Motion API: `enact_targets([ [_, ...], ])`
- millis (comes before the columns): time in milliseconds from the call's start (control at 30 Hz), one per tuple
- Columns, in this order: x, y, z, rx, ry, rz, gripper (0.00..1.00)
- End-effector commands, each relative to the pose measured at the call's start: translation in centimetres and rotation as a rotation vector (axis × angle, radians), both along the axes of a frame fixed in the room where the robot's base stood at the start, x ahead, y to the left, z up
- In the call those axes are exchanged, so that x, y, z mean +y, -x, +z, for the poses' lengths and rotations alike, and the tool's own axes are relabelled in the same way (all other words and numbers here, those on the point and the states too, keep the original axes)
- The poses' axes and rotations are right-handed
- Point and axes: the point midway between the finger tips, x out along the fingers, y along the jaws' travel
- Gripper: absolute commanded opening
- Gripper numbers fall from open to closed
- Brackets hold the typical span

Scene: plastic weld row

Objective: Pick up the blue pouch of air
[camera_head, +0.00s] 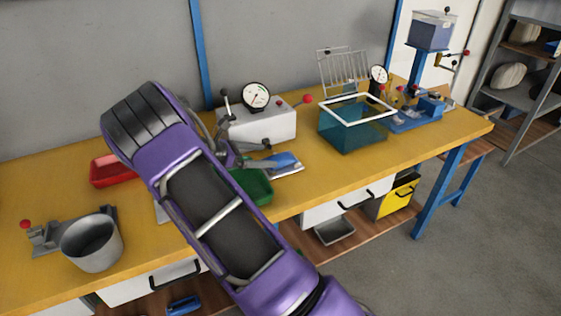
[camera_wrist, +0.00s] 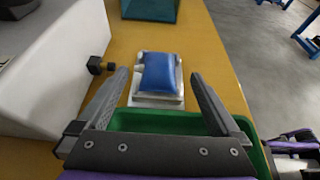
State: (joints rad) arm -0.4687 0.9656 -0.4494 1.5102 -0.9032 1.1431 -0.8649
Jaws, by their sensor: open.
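The blue pouch (camera_wrist: 159,73) lies on a silvery-white flat plate or tray (camera_wrist: 158,101) on the yellow workbench. In the wrist view it is ahead of my gripper (camera_wrist: 160,80), lined up roughly between the two fingers and apart from them. My gripper is open and empty, its dark fingers spread. In the head view the blue pouch (camera_head: 283,160) shows just right of my gripper (camera_head: 262,155), whose fingers partly cover the area around it.
A green bin (camera_head: 254,187) sits close under my gripper. A white box with a dial (camera_head: 258,122) stands behind the pouch. A clear teal tank (camera_head: 352,130) stands to the right. A red tray (camera_head: 112,171) and a grey pot (camera_head: 91,242) are at the left.

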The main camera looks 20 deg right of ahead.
Motion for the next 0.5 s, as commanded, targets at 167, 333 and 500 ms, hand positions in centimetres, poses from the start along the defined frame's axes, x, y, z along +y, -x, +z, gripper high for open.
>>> enact_targets([
  [167,-2.9,0.0,-1.3,0.001,0.001,-0.004,1.0],
  [333,-5.3,-0.1,-2.3,0.0,0.001,-0.003,1.0],
  [500,-6.2,-0.2,-2.6,-0.001,0.0,0.0,1.0],
])
